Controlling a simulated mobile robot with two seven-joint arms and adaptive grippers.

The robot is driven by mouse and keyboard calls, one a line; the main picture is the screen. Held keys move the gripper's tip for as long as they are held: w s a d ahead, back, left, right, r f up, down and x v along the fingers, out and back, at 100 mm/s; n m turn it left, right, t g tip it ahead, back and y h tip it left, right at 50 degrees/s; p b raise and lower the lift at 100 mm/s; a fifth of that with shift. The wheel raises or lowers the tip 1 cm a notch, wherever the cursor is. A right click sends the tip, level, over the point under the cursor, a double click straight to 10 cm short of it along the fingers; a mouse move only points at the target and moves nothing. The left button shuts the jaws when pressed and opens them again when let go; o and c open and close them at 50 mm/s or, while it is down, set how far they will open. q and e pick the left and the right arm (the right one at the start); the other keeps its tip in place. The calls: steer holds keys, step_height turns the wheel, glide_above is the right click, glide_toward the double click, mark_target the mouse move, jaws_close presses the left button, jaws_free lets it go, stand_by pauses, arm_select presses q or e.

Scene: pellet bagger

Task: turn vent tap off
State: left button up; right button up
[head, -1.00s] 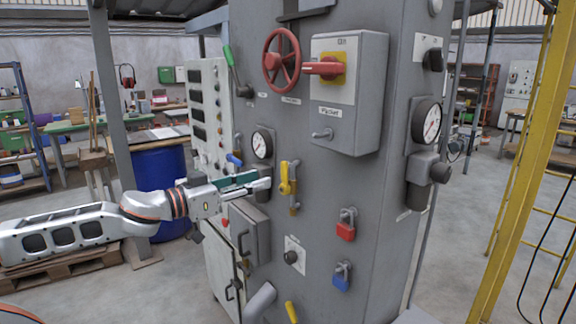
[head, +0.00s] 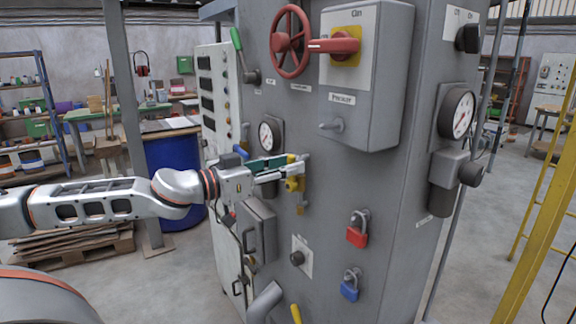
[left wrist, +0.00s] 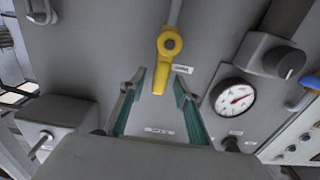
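A tap with a yellow lever handle (head: 292,185) sits on the front of the grey machine column; it also shows in the left wrist view (left wrist: 164,62). There the handle points down from its round hub, roughly in line with the grey pipe above. My left gripper (head: 298,168) is at the tap and partly hides it in the head view. In the left wrist view the left gripper (left wrist: 159,84) is open, its two green-lined fingers apart on either side of the handle's lower end. I see no clear contact. The labels near the tap are too small to read. My right gripper is not in view.
A gauge (head: 267,135) and a blue lever (head: 241,152) are close left of the tap. A switch box with red handle (head: 334,46) is above. A small grey box (head: 258,232), black knob (head: 297,258) and red padlock (head: 357,235) are lower.

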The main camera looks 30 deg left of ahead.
arm_select(q)
steer(key=shift+s, duration=0.1)
steer(key=shift+c, duration=0.4)
jaws_close()
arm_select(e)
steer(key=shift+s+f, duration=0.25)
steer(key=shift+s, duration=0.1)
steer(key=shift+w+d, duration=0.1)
